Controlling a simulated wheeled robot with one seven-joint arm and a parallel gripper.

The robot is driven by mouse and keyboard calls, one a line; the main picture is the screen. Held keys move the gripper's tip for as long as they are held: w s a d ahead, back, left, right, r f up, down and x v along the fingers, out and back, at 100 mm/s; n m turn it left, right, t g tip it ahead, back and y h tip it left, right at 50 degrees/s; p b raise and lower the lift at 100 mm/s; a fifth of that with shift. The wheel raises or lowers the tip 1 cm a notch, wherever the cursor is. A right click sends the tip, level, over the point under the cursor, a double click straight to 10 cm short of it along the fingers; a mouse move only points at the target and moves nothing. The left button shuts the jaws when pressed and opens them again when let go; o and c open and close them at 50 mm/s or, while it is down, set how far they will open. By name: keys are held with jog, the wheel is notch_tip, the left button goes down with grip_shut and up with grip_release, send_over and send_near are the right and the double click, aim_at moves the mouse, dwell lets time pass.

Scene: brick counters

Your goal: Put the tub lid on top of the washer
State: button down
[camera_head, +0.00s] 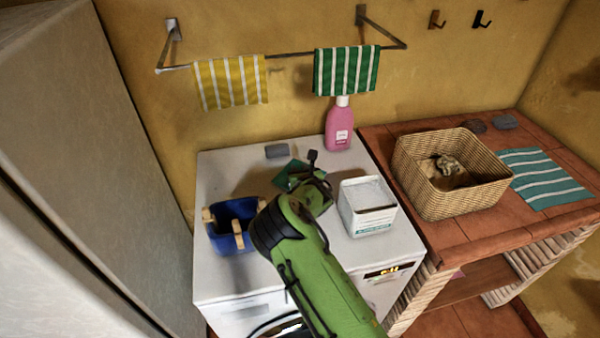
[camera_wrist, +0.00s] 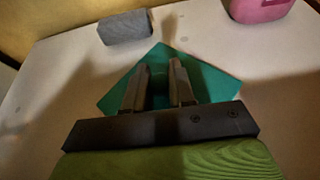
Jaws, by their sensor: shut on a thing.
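The tub lid is a flat teal square (camera_head: 287,179); it also shows under the fingers in the wrist view (camera_wrist: 213,82). My gripper (camera_head: 304,180) is shut on the lid, its two dark fingers (camera_wrist: 158,72) apart with teal showing between and around them. The lid is over the top of the white washer (camera_head: 290,271), toward its back middle; I cannot tell whether it touches the top. My gripper and arm hide part of the lid in the head view. A white open tub (camera_head: 368,226) with pale contents stands to the right on the washer.
On the washer are a blue basket (camera_head: 228,242) at left, a grey block (camera_head: 277,151) and a pink bottle (camera_head: 340,128) at the back. A brick counter (camera_head: 455,233) with a wicker basket (camera_head: 470,198) adjoins at right. Towels hang behind.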

jog(key=c, duration=0.9)
grip_release()
jog(key=shift+c, duration=0.2)
jog(key=shift+s+r, duration=0.25)
jog(key=p+v, duration=0.3)
jog(key=v, duration=0.8)
jog(key=shift+s+d+r+p, duration=0.1)
jog(key=shift+s+r+p, duration=0.1)
jog(key=shift+p, duration=0.1)
jog(key=shift+s+f, duration=0.1)
jog(key=shift+f, duration=0.1)
